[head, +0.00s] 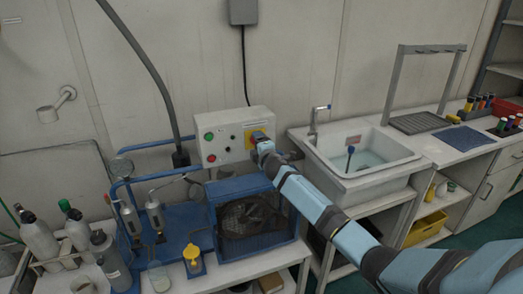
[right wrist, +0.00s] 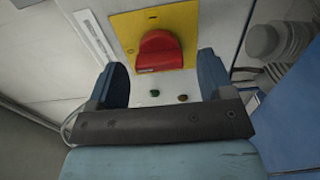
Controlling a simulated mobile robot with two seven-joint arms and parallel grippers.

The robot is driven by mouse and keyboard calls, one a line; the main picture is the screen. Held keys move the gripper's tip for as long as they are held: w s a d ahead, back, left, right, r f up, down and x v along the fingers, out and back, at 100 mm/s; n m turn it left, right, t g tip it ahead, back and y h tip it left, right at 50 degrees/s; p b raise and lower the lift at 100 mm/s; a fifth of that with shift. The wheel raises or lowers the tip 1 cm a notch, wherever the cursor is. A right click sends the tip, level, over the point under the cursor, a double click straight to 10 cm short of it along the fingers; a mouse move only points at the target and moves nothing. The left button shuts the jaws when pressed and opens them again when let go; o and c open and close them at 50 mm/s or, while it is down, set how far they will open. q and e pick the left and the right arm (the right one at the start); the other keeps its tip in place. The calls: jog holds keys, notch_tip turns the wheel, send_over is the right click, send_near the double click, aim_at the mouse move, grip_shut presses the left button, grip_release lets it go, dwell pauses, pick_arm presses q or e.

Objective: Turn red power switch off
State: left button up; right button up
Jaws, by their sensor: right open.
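The red power switch (right wrist: 158,50) is a rotary knob on a yellow plate (right wrist: 178,22) in the right wrist view. In the head view the yellow plate (head: 250,141) shows on the front of a white control box (head: 218,126), and my right gripper hides most of the knob. My right gripper (right wrist: 160,80) is open, one finger on each side and just short of the knob, with nothing between the fingers. In the head view my right gripper (head: 265,150) is at the lower right of the yellow plate. My left gripper is not in view.
The box also carries a green button (head: 209,136) and a red button (head: 211,158). Below it is a blue caged compressor (head: 245,220). A white sink (head: 365,160) stands to the right. Several grey bottles (head: 75,230) stand at the left.

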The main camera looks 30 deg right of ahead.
jog(key=v, duration=1.3)
jog(key=shift+s, duration=0.3)
jog(key=shift+f, duration=0.15)
jog(key=s+a+f+m+g+y+p, duration=0.3)
jog(key=s+a+f+m+y+p, duration=0.15)
jog(key=s+a+f, duration=0.9)
jog(key=s+a+f+m+g+y+p, duration=0.1)
jog(key=s+a+m, duration=0.3)
jog(key=s, duration=0.6)
jog(key=s+a+f+m+g+y+p, duration=0.2)
jog(key=s+a+m, duration=0.2)
jog(key=s+a, duration=0.5)
jog(key=shift+s+p, duration=0.35)
jog(key=shift+s, duration=0.8)
